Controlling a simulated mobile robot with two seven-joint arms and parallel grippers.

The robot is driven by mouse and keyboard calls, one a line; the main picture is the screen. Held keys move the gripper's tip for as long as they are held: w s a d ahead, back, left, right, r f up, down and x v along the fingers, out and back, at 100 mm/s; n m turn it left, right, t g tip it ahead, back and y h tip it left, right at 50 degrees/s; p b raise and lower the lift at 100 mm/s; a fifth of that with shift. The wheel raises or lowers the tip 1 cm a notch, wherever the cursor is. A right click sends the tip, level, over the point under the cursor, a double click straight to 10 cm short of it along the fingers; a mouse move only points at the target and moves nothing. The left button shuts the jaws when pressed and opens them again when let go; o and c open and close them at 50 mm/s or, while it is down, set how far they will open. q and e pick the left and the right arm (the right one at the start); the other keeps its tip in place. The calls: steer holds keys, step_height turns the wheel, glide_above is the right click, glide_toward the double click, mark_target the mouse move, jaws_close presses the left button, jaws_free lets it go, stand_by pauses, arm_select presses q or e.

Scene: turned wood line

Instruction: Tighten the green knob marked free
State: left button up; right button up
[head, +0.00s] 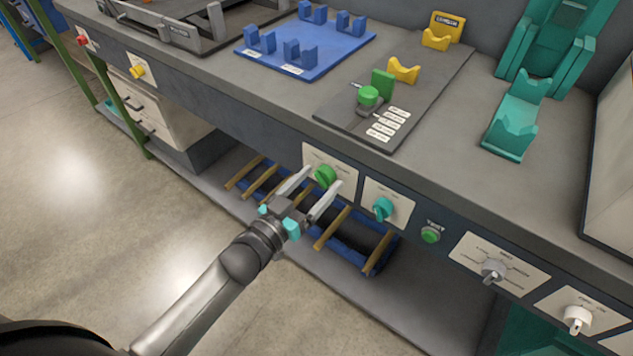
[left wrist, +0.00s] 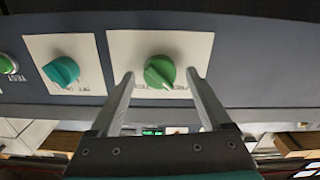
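A round green knob (head: 325,175) sits on a white plate on the bench's front panel; it also shows in the left wrist view (left wrist: 160,71), with a pale pointer mark at its lower edge. The plate's lettering is too small to read. My left gripper (head: 322,180) is open, its two fingers (left wrist: 160,76) on either side of this knob, with gaps visible in the left wrist view. Another green knob (head: 369,96) stands on a dark plate on the bench top, near several white label strips (head: 390,124). My right gripper is not in view.
A teal knob (head: 382,208) and a green TEST button (head: 430,235) are right of the green knob. Farther right are a grey knob (head: 493,270) and a white knob (head: 577,318). A blue rack with wooden rods (head: 333,228) lies on the shelf below.

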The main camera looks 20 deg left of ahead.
arm_select(q)
jaws_close()
stand_by(0.5)
